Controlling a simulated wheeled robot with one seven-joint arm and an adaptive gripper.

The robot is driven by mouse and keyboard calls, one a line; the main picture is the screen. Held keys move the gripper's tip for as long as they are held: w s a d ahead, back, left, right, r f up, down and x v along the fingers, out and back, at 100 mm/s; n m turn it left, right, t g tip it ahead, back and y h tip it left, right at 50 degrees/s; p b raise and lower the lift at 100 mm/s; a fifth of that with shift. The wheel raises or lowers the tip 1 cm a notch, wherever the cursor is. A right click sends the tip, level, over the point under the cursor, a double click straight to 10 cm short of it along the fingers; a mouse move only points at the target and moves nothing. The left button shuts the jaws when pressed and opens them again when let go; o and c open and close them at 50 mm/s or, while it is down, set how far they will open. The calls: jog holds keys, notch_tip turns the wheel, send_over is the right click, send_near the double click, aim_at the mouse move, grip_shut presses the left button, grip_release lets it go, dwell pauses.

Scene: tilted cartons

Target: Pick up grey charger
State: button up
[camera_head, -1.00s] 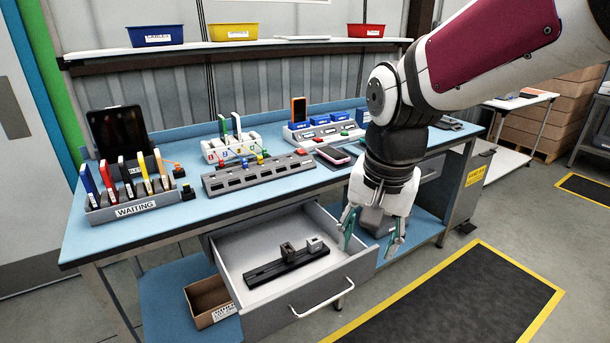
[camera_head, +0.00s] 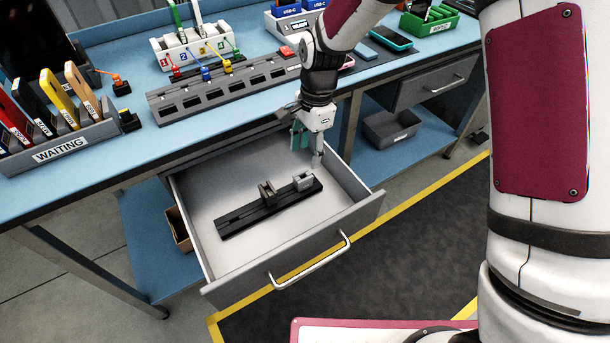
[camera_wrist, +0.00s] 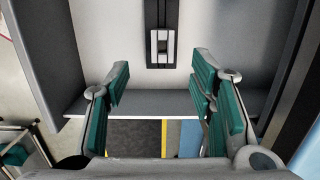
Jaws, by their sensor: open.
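A light grey block (camera_head: 303,181), which looks like the grey charger, sits at the right end of a black rail (camera_head: 240,219) in the open drawer (camera_head: 213,240). A darker block (camera_head: 267,193) stands on the same rail to its left. My gripper (camera_head: 308,152) is open and empty above the drawer's right rear part, just above and behind the grey block. In the wrist view the grey block (camera_wrist: 162,46) lies beyond and centred between the green-padded fingertips of my gripper (camera_wrist: 160,88). It is apart from them.
The drawer's front wall and handle (camera_head: 310,262) stick out from the blue workbench (camera_head: 95,165). The bench holds a WAITING rack (camera_head: 60,150), a grey slotted holder (camera_head: 225,95) and phones. The drawer floor around the rail is bare.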

aim_at(303, 177)
jog(key=f, duration=0.7)
jog(key=a+f, duration=0.1)
jog(key=f, duration=0.2)
jog(key=shift+s+a+f, duration=0.1)
jog(key=shift+s+f, duration=0.05)
jog(key=shift+f, duration=0.05)
grip_shut()
